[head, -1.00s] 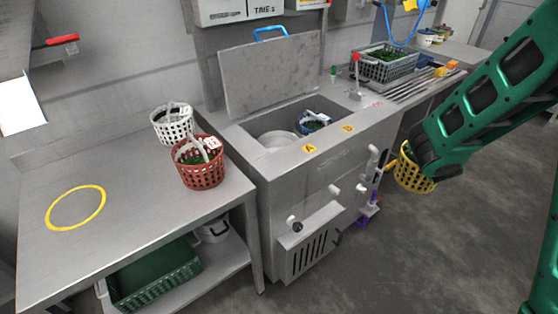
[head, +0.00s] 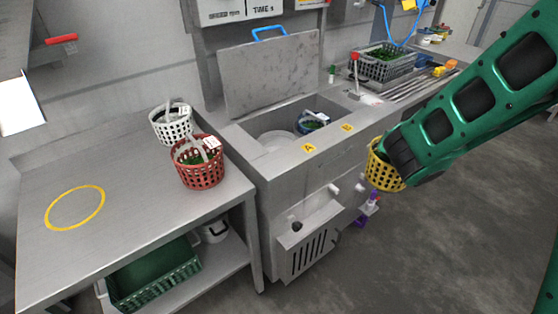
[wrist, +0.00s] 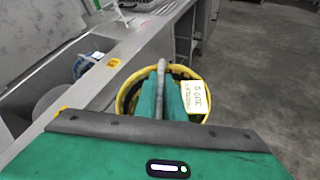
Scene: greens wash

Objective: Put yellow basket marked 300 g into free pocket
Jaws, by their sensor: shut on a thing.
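The yellow basket (head: 383,168) hangs from my gripper in front of the washer, to the right of the sink. In the wrist view the basket (wrist: 124,99) shows below the fingers, with a white tag (wrist: 196,97) that seems to read 300 g. My gripper (wrist: 161,88) is shut on the basket's handle; the arm hides its right side in the head view. The washer basin (head: 262,124) is open, with its lid raised. A blue basket (head: 313,122) sits in the basin's right part, near label B. The left part, near label A (head: 309,148), holds a round pale shape (head: 282,138).
A red basket (head: 199,172) and a white basket (head: 170,125) stand on the left table (head: 125,195), beside an empty yellow ring (head: 75,207). A grey crate (head: 384,66) of greens stands behind the basin's right end. The raised lid (head: 271,73) stands behind the basin.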

